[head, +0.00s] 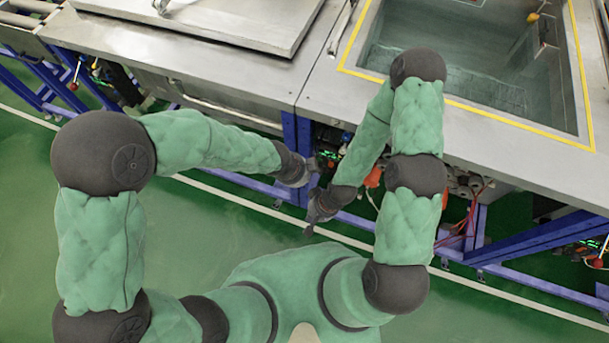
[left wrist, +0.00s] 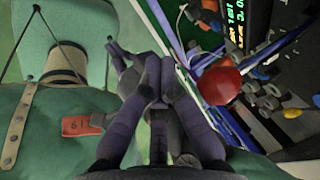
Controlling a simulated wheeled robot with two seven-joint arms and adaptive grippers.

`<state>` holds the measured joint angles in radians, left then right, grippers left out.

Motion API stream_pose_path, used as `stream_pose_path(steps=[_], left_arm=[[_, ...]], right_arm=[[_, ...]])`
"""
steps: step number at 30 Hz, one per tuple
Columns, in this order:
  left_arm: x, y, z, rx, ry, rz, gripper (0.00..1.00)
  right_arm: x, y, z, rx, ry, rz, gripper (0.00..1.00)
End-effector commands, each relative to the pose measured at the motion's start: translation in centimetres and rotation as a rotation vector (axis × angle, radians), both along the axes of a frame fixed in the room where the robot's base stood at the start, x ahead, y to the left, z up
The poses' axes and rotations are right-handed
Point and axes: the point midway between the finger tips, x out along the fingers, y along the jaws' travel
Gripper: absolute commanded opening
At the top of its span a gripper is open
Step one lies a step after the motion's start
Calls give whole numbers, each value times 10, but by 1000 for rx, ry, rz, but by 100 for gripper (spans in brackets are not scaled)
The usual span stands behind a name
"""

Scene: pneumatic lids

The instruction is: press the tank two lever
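A red ball knob (left wrist: 220,85), which looks like a lever's end, shows right of my left gripper (left wrist: 158,68) in the left wrist view. The gripper's fingers come together at their tips, with nothing seen between them and a gap to the knob. In the head view my left gripper (head: 308,166) is beside the bench's front, near the leg between the two tanks. My right gripper (head: 310,220) is just below it, pointing down-left; its finger opening is unclear. An orange-red part (head: 373,177) shows behind my right arm. I see no label naming tank two.
An open tank with a yellow border (head: 470,118) is at the right. A flat metal lid (head: 215,20) covers the tank at the left. Another red-knobbed lever (head: 73,86) stands at far left. Blue frame legs (head: 297,135) and valves line the front. Green floor is clear.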

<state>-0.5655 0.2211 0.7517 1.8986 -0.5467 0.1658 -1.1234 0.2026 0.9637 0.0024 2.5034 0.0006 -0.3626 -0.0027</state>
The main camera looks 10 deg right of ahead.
Motion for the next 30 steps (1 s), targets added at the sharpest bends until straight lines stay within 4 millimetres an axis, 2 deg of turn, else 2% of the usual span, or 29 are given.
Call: stream_pose_path(steps=[11,23,30], left_arm=[[0,0,1,0,0,0,0],[0,0,16,0,0,0,0],[0,0,16,0,0,0,0]], right_arm=[[0,0,1,0,0,0,0],[0,0,16,0,0,0,0],[0,0,17,0,0,0,0]])
